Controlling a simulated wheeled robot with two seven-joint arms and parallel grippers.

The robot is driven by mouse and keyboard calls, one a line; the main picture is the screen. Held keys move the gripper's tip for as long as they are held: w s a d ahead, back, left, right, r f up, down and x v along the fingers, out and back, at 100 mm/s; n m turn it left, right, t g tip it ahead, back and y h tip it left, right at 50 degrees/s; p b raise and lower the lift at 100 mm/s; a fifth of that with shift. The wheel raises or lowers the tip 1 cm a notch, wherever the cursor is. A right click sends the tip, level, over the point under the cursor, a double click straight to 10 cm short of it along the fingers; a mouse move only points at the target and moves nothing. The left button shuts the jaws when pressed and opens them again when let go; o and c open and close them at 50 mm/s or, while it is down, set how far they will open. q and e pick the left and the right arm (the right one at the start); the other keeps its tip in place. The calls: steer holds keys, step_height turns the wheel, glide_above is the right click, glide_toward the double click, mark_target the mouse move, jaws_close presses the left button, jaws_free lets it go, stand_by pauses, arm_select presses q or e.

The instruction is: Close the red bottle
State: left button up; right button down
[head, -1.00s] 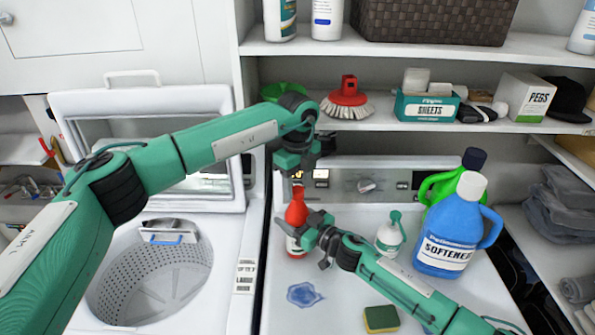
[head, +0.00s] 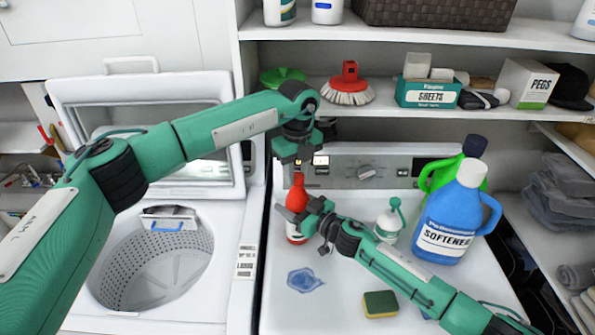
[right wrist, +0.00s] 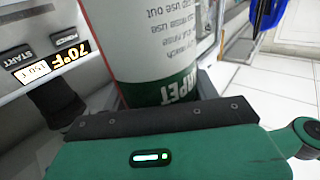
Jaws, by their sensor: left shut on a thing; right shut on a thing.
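The red bottle (head: 293,200) stands upright on the white machine top, with a red upper part and a white label. My right gripper (head: 302,221) is shut on its body from the right side. In the right wrist view the bottle's white labelled body (right wrist: 155,45) fills the space in front of the gripper. My left gripper (head: 297,165) points down directly above the bottle's top. It is shut on a small piece at the bottle's top, probably the cap, mostly hidden by the fingers. I cannot tell whether that piece sits on the neck.
A blue softener jug (head: 450,215), a green jug (head: 433,178) and a small white bottle (head: 389,226) stand to the right. A sponge (head: 380,304) lies in front. An open washer drum (head: 150,270) is at left. A shelf (head: 385,112) with boxes runs behind.

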arm_select(q)
steer(key=shift+m, duration=0.5)
steer(key=o, duration=1.1)
steer(key=shift+r, duration=2.25)
steer(key=shift+c, duration=0.4)
